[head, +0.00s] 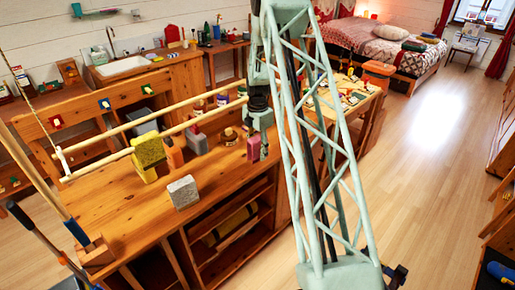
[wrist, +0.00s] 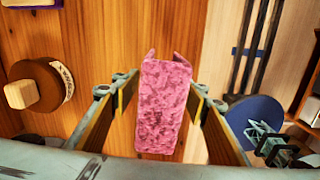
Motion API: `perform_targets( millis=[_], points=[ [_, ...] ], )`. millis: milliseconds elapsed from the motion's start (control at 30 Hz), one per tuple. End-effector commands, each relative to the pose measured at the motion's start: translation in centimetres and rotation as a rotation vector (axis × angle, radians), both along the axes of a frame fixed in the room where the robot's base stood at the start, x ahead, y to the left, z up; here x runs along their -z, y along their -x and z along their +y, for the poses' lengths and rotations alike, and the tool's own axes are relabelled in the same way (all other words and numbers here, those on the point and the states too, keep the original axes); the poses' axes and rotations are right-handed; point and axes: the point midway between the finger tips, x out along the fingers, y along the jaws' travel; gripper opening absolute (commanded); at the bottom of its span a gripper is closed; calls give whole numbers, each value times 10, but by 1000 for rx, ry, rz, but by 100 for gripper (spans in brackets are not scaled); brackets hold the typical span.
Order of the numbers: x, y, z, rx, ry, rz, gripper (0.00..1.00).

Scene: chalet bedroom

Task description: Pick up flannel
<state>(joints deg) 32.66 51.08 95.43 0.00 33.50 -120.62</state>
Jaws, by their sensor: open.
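A pink mottled folded cloth, which looks like the flannel (wrist: 163,110), stands between my fingers in the wrist view. My gripper (wrist: 162,92) is open, with one finger on each side of it and a visible gap at the right; whether the left finger touches cannot be told. In the head view the pink flannel (head: 253,148) stands on the wooden counter (head: 225,170), just below my gripper (head: 259,118). My gripper hides part of the area behind it.
A yellow block (head: 148,151) and a grey block (head: 183,192) stand on the counter to the left. Two wooden rails (head: 150,118) run above it. In the wrist view a round brown object (wrist: 40,85) lies left and a blue disc (wrist: 255,122) right.

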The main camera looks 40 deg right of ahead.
Motion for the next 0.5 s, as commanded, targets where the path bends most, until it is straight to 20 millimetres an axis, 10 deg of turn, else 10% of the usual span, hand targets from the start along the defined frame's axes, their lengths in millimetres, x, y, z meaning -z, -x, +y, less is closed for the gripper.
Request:
perform_targets(
  millis=[500],
  points=[
    [11,0,0,0,0,0,41]
  ],
)
